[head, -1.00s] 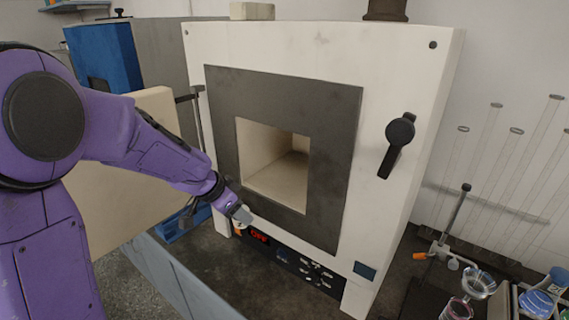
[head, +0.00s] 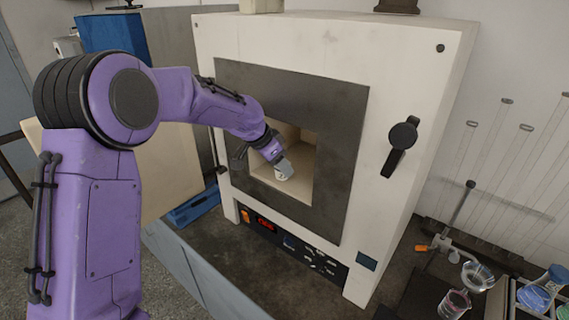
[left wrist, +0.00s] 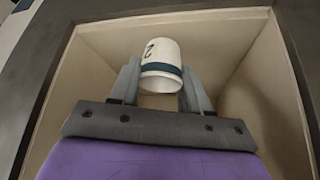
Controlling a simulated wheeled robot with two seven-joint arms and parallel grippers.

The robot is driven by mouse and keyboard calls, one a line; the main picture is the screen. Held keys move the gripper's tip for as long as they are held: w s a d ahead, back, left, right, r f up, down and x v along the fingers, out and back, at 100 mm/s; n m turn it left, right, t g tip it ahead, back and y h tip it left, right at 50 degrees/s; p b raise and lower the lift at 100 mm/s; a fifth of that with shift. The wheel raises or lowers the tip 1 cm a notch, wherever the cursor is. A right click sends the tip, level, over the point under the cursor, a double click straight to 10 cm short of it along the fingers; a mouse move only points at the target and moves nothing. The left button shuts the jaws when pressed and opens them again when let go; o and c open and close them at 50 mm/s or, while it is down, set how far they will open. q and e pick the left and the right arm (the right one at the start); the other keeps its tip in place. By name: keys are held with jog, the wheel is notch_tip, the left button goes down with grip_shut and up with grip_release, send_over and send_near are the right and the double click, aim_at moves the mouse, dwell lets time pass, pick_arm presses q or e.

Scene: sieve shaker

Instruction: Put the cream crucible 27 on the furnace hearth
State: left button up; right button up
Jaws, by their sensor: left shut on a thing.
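The cream crucible 27 (left wrist: 161,62) is a pale cup with a dark blue band and a partly visible black mark that reads as a 2. My left gripper (head: 281,168) is shut on it at the furnace opening. In the left wrist view the two fingers of my left gripper (left wrist: 158,88) flank the crucible. The furnace hearth (head: 297,190) is the pale floor of the chamber. The crucible (head: 284,173) is inside the mouth of the chamber; I cannot tell whether it touches the hearth. My right gripper is not in view.
The furnace's dark front frame (head: 345,140) surrounds the opening closely. The open door (head: 175,170) stands at the left, behind my arm. A black handle (head: 401,145) sticks out at the right. Glassware (head: 478,276) stands on the bench at lower right.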

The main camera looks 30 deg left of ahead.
pick_arm(q)
jog(key=shift+w+d+f+p, duration=0.35)
jog(key=shift+w+f+p, duration=0.15)
jog(key=shift+w+f, duration=0.3)
jog(key=shift+f, duration=0.1)
jog(key=o, duration=1.1)
jog(key=shift+f, duration=0.15)
jog(key=shift+c, duration=0.2)
